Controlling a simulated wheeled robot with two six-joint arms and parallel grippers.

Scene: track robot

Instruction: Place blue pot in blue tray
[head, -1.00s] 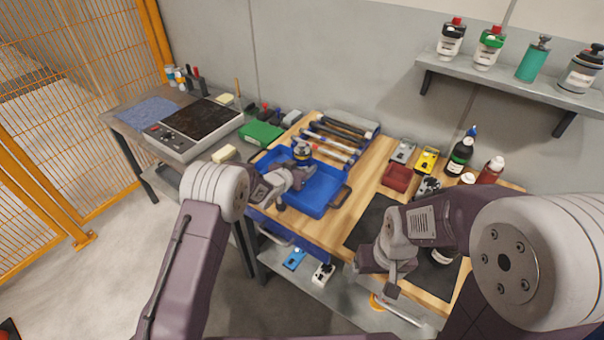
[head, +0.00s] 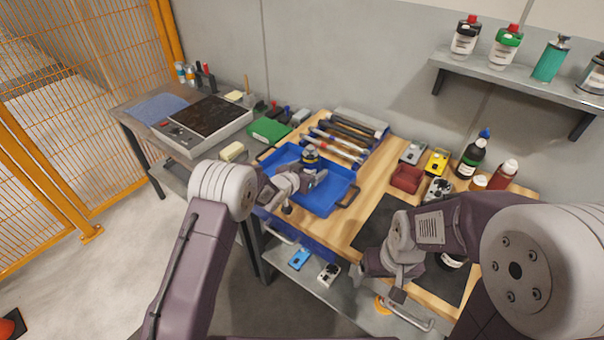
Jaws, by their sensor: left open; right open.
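The blue tray (head: 338,199) lies on the wooden bench top, left of its middle. My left gripper (head: 318,178) is open over the tray, apart from the pot as far as I can tell. My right gripper (head: 397,293) is open and empty near the front of the dark mat, away from the tray.
A rack of tools (head: 345,138) stands behind the tray. A red box (head: 406,179), a yellow box (head: 436,162) and bottles (head: 473,155) stand to the right. The dark mat (head: 375,222) is partly clear. A lower shelf holds a blue box (head: 299,258).

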